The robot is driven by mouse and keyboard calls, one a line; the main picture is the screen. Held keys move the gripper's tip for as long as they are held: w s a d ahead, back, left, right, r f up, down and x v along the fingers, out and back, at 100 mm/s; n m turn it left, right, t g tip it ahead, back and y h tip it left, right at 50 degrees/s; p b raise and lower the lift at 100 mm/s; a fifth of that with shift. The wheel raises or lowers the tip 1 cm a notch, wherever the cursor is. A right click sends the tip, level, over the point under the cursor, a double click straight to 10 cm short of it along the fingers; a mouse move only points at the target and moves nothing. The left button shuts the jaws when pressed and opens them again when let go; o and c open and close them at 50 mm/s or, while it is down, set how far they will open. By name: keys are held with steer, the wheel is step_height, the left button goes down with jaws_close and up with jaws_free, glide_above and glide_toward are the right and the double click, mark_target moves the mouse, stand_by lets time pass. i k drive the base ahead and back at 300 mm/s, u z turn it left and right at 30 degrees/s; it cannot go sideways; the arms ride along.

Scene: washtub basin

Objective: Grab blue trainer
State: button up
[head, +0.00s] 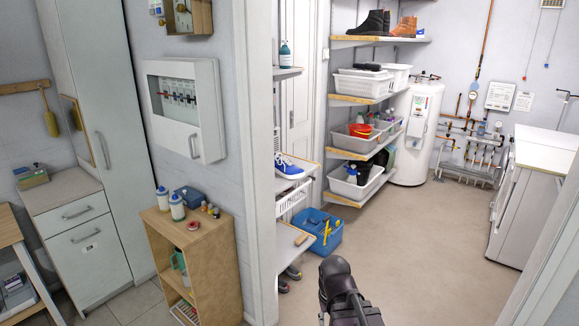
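The blue trainer (289,166) has a white sole and pale laces. It sits on a wooden-edged shelf (304,176) just inside the doorway, left of the middle of the head view. The end of my dark arm with my gripper (345,298) shows at the bottom edge, lower than the trainer in the picture, to its right and well apart from it. The fingers are not clear, and the bottom edge cuts off part of the arm, so I cannot tell whether they are open.
A white basket (293,196) hangs under the trainer's shelf. A blue caddy (322,232) stands on the floor below. The wall end (262,200) and a wooden cabinet (215,270) stand on the left. Shelves with white tubs (350,185) line the back. The floor (425,250) on the right is clear.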

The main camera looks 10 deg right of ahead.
mark_target(283, 166)
steer(key=u, duration=0.1)
steer(key=i, duration=0.95)
steer(key=z, duration=1.6)
steer(key=i, duration=0.4)
steer(key=u, duration=0.3)
